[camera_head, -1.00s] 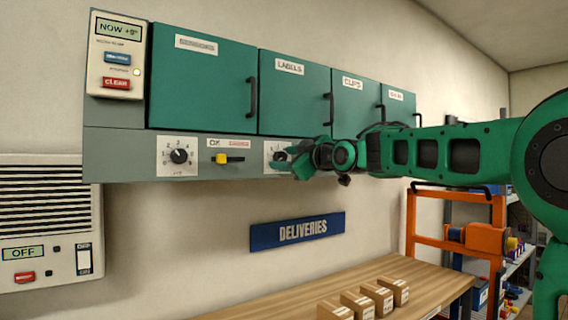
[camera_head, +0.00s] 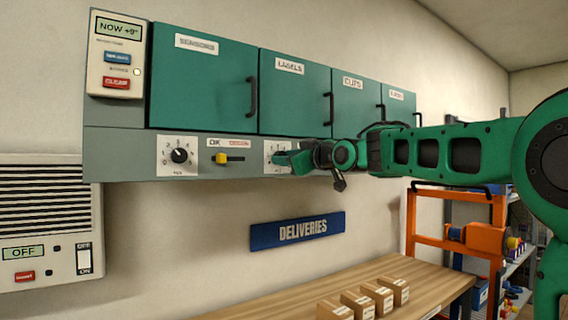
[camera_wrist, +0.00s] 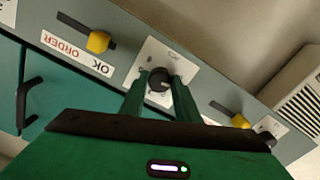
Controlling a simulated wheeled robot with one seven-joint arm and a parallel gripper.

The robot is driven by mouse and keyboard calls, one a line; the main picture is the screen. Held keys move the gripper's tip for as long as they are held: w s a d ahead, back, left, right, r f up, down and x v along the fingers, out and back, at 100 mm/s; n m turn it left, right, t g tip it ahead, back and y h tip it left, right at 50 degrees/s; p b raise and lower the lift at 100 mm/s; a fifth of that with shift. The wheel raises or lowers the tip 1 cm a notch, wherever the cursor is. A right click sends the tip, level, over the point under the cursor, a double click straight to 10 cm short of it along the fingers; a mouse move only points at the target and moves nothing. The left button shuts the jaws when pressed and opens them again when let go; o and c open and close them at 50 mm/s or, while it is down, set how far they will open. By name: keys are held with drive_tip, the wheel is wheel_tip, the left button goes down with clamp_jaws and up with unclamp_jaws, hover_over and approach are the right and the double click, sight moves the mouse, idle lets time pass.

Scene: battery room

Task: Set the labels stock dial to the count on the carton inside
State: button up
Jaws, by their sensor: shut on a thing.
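The labels stock dial is a dark round knob (camera_wrist: 158,82) on a white plate (camera_wrist: 152,58), below the green LABELS door (camera_head: 290,105). My gripper (camera_wrist: 159,84) is shut on this knob, one green finger on each side of it in the wrist view. In the head view my gripper (camera_head: 285,158) is at the dial's plate (camera_head: 269,150) and hides most of it, so I cannot read the setting. The LABELS door is closed, so the carton inside is hidden.
To the left are the SENSORS door (camera_head: 203,85), its dial (camera_head: 179,156) and a yellow OK/ORDER slider (camera_head: 221,158). The CLIPS door (camera_head: 353,105) is closed at right. Below, a wooden bench (camera_head: 432,283) holds several cartons (camera_head: 378,298).

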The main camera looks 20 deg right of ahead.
drive_tip(key=shift+d+f+m, duration=0.1)
drive_tip(key=shift+f+m, duration=0.05)
drive_tip(key=shift+m, duration=7.05)
drive_tip(key=shift+d+f+m, duration=0.1)
drive_tip(key=shift+f+m, duration=0.05)
drive_tip(key=shift+m, duration=7.05)
drive_tip(key=o, duration=1)
drive_tip(key=shift+o, duration=0.2)
drive_tip(key=shift+a+r, duration=0.1)
drive_tip(key=shift+r, duration=0.1)
